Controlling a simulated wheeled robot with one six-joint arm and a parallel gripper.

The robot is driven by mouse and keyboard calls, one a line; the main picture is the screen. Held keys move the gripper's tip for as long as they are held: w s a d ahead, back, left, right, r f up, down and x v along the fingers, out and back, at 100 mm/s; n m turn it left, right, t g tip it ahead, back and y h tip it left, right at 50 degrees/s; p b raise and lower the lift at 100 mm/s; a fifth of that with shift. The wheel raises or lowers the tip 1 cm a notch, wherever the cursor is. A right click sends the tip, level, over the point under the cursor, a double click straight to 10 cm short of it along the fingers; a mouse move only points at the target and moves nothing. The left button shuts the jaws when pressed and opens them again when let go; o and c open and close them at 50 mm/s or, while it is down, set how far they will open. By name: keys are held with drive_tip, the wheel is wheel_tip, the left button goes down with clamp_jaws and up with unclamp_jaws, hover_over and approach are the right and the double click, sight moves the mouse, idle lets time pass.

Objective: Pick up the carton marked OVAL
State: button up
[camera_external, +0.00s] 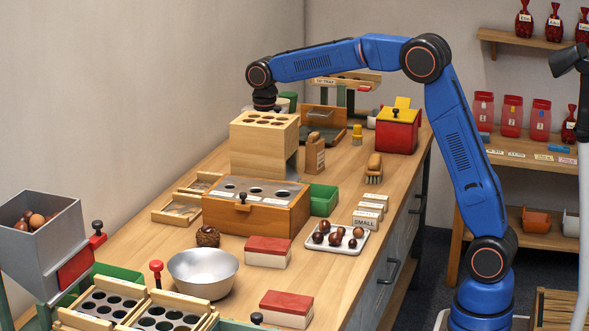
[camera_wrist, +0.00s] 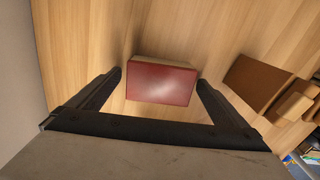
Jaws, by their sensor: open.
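In the wrist view a carton with a dark red top (camera_wrist: 160,82) lies between the spread fingers of my gripper (camera_wrist: 159,77). The fingers stand at its left and right, with small gaps. No marking shows on its top. In the external view my wrist (camera_external: 264,98) is behind a wooden block with holes, so the fingers and that carton are hidden. Two other red-topped cartons lie on the bench at the front, one in the middle (camera_external: 268,251) and one nearer (camera_external: 287,309). I cannot read OVAL on any carton.
The tall wooden block (camera_external: 264,147) stands in front of my wrist. A brown object (camera_wrist: 262,82) is right of the carton in the wrist view. A red box (camera_external: 397,131), a chestnut tray (camera_external: 354,248) and a metal bowl (camera_external: 203,272) stand on the bench.

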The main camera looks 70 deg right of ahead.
drive_tip(key=shift+f, duration=0.15)
drive_tip(key=c, duration=1.2)
